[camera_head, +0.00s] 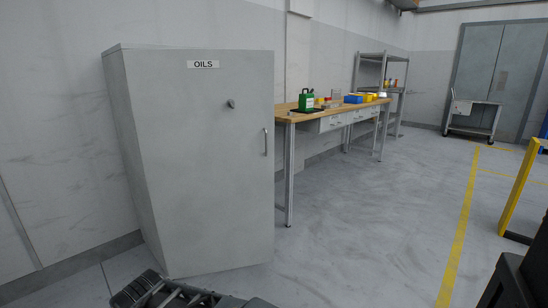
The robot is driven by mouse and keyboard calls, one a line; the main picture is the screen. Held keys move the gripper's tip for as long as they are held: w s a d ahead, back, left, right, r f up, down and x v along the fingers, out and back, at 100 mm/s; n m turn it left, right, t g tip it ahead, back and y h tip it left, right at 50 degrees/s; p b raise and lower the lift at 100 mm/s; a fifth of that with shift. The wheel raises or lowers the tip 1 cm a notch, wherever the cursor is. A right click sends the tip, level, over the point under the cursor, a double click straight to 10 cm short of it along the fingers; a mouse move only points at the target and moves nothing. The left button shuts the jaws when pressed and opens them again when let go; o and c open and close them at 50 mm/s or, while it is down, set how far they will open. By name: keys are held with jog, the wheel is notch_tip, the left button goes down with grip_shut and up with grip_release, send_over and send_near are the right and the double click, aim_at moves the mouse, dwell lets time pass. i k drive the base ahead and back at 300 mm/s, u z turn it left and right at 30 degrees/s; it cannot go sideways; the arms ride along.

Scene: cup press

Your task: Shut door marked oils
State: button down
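A tall grey cabinet (135,150) stands against the wall at the left. Its front door (200,170) carries a white label reading OILS near the top, a round knob or lock at the upper right and an upright bar handle (265,142) at the right edge. The door looks flush with the cabinet; I see no gap and no interior. My gripper (136,290) shows partly at the bottom edge, in front of the cabinet's foot. It looks apart from the door and handle. Whether its fingers are open or shut is unclear.
A wooden-topped workbench (305,117) stands right of the cabinet, with a green can (306,100) and several boxes on it. Shelving and a cart (472,118) stand farther back. A yellow barrier (519,188) is at the right. The floor between is clear.

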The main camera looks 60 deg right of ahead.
aim_at(208, 164)
jog(key=z, duration=2.15)
jog(key=i, duration=1.05)
jog(key=u, duration=1.35)
